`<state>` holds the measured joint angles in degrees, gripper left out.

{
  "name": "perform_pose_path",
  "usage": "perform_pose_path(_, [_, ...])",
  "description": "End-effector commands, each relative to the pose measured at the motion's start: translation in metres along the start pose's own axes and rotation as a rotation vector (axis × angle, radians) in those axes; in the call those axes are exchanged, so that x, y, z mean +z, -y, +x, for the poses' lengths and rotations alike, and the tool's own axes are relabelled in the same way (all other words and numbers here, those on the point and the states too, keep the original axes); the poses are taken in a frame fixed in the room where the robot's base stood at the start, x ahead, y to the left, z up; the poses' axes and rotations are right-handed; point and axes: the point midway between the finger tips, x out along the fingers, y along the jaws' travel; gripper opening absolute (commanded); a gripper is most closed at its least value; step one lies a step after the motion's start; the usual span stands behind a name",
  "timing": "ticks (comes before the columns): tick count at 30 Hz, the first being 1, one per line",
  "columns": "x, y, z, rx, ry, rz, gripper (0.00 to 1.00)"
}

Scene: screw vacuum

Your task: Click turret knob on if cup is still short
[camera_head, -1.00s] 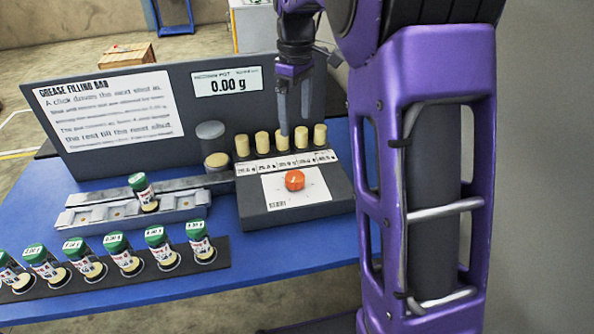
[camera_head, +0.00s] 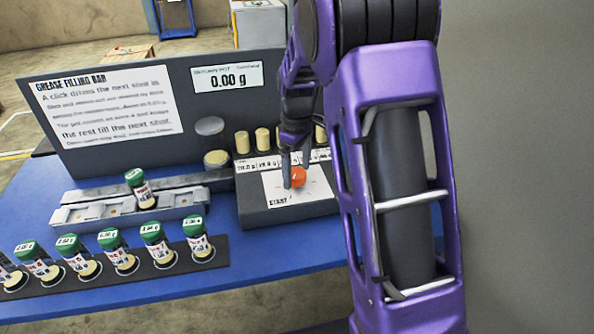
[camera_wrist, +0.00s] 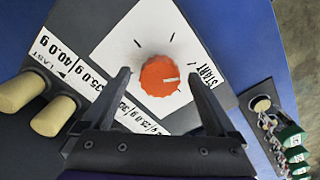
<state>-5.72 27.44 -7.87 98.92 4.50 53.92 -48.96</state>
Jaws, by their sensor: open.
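The orange turret knob (camera_head: 297,176) sits on a white dial sheet on the grey console. It shows in the wrist view (camera_wrist: 160,76) with a white pointer line turned toward the START label. My gripper (camera_head: 293,170) is open, its fingers at the knob in the head view. In the wrist view my gripper (camera_wrist: 157,85) has one finger on each side of the knob, with gaps to both; contact is not visible. A green-capped cup (camera_head: 141,188) stands in the grey rail. The scale display (camera_head: 228,77) reads 0.00 g.
Several tan cylinders (camera_head: 262,139) stand behind the console's labelled strip, partly hidden by my arm. A row of green-capped cups (camera_head: 113,250) stands on a dark strip at the front left. A printed instruction sign (camera_head: 108,108) is on the back panel.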

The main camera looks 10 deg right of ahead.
Motion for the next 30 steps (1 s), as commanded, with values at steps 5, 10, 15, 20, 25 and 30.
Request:
perform_pose_path(5, [0.0, 0.0, 0.0011, 0.0, 0.0, 0.0, 0.93])
perform_pose_path(10, [0.0001, 0.0, 0.001, 0.0, 0.0, 0.0, 0.78])
perform_pose_path(15, [0.0002, 0.0, 0.0009, 0.0, 0.0, 0.0, 0.48])
perform_pose_path(20, [0.0002, 0.0, 0.0008, 0.0, 0.0, 0.0, 0.19])
perform_pose_path(25, [0.0002, 0.0, 0.0006, 0.0, 0.001, 0.002, 0.07])
perform_pose_path(30, [0.0002, 0.0001, -0.0001, 0.0, 0.001, 0.029, 0.07])
